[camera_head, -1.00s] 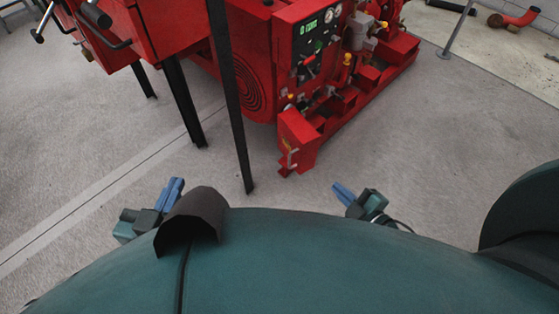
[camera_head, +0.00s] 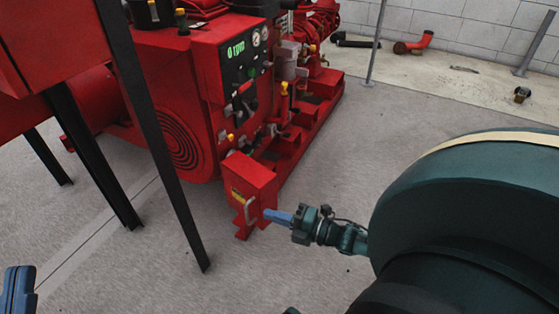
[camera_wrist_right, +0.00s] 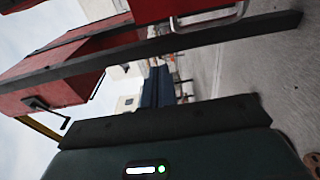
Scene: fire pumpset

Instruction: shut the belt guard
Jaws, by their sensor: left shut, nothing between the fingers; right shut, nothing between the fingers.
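A red box-like cover (camera_head: 262,178), which looks like the belt guard, juts from the near end of the pumpset in the head view. It has a pale bar handle (camera_head: 249,211) on its near face. My right gripper (camera_head: 268,215) is shut, its blue fingertips at the guard's lower right edge, right of the handle. Whether they touch cannot be told. In the right wrist view the shut blue fingers (camera_wrist_right: 157,88) hold nothing, and a metal handle (camera_wrist_right: 208,18) on a red panel shows above. My left gripper (camera_head: 20,272) is shut and empty at the lower left edge.
The red pumpset with its control panel (camera_head: 245,55) stands behind the guard. A red cabinet (camera_head: 60,45) on black legs (camera_head: 150,135) stands at the left, close to the guard.

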